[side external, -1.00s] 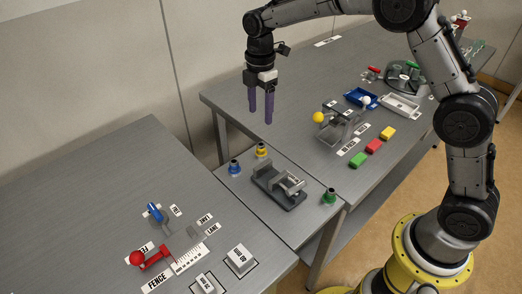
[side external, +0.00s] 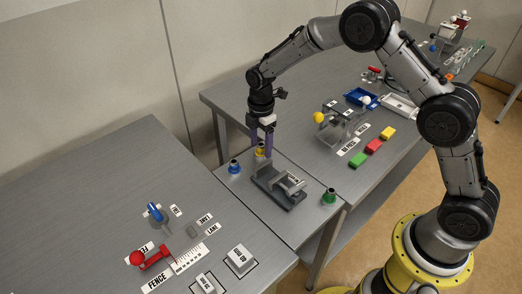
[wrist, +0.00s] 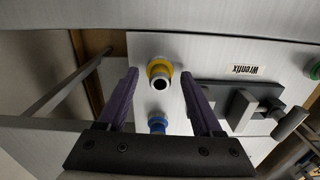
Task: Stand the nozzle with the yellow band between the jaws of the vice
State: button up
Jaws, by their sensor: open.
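The nozzle with the yellow band (side external: 260,150) stands upright on the small middle table. In the wrist view the yellow-banded nozzle (wrist: 160,72) lies between and a little beyond the fingertips. My gripper (side external: 262,146) is open, with its purple fingers around or just above this nozzle; the side view does not settle how low they reach. In the wrist view my gripper (wrist: 160,75) holds nothing. The grey vice (side external: 278,186) sits right of the nozzle, and no nozzle shows between its jaws. The vice (wrist: 248,108) is at the right in the wrist view.
A blue-banded nozzle (side external: 234,167) stands close to the left of the yellow one. A green-banded nozzle (side external: 329,196) stands right of the vice. A lever fixture with a yellow ball (side external: 318,117) and coloured blocks (side external: 372,146) are on the back table.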

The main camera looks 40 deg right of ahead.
jog(key=shift+f, duration=0.2)
grip_shut()
jog(key=shift+r, duration=0.2)
dwell(0.4)
